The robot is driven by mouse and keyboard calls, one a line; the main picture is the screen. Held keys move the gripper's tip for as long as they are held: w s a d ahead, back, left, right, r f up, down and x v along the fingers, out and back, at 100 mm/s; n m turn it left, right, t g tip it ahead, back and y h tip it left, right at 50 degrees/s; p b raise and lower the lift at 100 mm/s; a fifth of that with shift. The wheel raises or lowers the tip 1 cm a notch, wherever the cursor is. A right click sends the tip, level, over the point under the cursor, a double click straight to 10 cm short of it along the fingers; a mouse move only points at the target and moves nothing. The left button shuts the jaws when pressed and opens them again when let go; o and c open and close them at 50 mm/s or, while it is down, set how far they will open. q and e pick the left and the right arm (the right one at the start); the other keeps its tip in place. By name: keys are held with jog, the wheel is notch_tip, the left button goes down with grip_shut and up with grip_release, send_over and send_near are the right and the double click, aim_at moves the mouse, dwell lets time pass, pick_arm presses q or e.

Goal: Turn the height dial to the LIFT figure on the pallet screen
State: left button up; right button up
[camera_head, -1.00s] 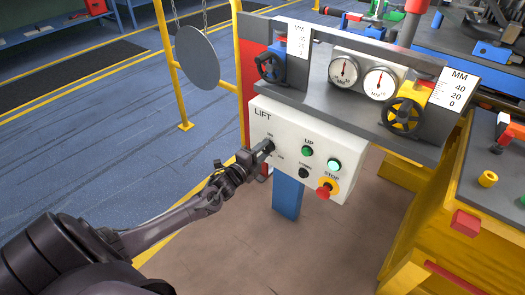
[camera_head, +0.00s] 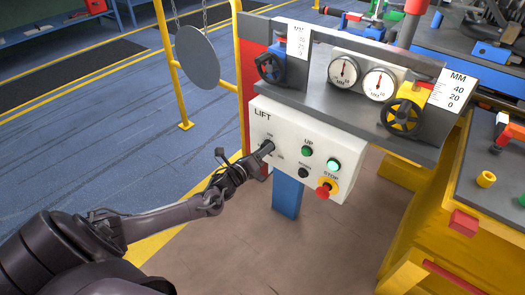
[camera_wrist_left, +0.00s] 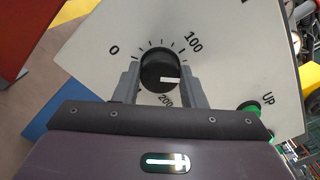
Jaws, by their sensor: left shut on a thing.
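The black height dial (camera_wrist_left: 155,66) sits on the white LIFT panel (camera_head: 343,158). In the left wrist view its scale reads 0, 100 and 200. Its white mark is on the lower right of the knob, on the side between 100 and 200. I see no pallet screen with a readable LIFT figure. My right gripper is out of view.
A green UP button (camera_head: 308,151), a black button (camera_head: 303,173), a lit pale green button (camera_head: 334,166) and a red STOP knob (camera_head: 323,191) are right of the dial. Floor in front is clear.

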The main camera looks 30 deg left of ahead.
pick_arm(q)
jog(key=shift+f+m, duration=0.1)
jog(key=shift+m, duration=0.4)
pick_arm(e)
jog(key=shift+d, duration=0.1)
pick_arm(q)
jog(key=o, duration=1)
jog(key=s+p, duration=0.2)
jog(key=s, duration=0.5)
jog(key=shift+s+a, duration=0.25)
jog(key=shift+s, duration=0.15)
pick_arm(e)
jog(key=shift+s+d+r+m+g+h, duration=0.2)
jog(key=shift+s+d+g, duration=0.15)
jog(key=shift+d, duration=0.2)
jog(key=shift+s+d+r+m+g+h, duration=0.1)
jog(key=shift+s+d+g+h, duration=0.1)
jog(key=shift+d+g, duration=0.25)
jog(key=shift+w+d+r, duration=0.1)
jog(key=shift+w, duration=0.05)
